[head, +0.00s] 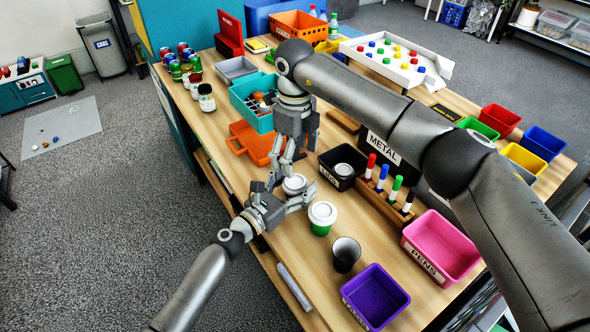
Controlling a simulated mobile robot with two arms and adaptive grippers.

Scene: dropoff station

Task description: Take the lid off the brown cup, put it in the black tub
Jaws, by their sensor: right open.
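The brown cup shows mostly as its white lid (294,184); its body is largely hidden by my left gripper. My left gripper (290,190) reaches in low from the left, with its fingers closed around the cup's sides. My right gripper (285,165) points down just behind and above the lid, open and empty; I cannot tell whether its tips touch the lid. The black tub (329,178), with a label on its front, stands right of and behind the cup. A white lid (344,170) lies in it.
A green cup with a white lid (322,214) stands close to the right of my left gripper. A dark open cup (346,253) and a purple bin (375,296) are nearer the front. Upright markers (383,178) and a pink bin (441,246) stand to the right.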

